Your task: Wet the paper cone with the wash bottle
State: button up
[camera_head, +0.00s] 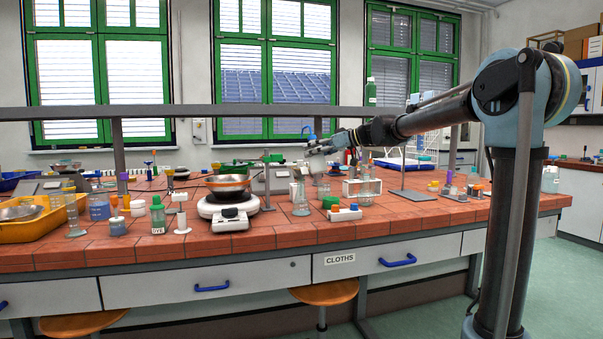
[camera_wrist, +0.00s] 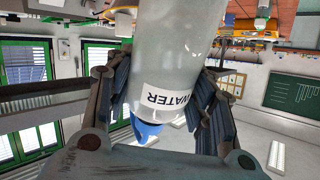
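The wash bottle (camera_wrist: 170,55) is translucent, with a blue cap (camera_wrist: 148,130) and a white label reading WATER. The wrist picture is upside down, so the bottle is roughly upright. My gripper (camera_wrist: 168,95) has a dark finger on each side of it and is shut on it. In the head view my gripper (camera_head: 322,150) is above the bench, and the bottle is small and partly hidden there. A clear glass vessel (camera_head: 301,207) stands below and slightly left of my gripper, with something pale at its top. I cannot tell whether that is the paper cone.
A green DYE bottle (camera_head: 158,215) is farther left. The front bench edge is fairly clear.

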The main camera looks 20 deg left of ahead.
jog(key=shift+r, duration=5.35)
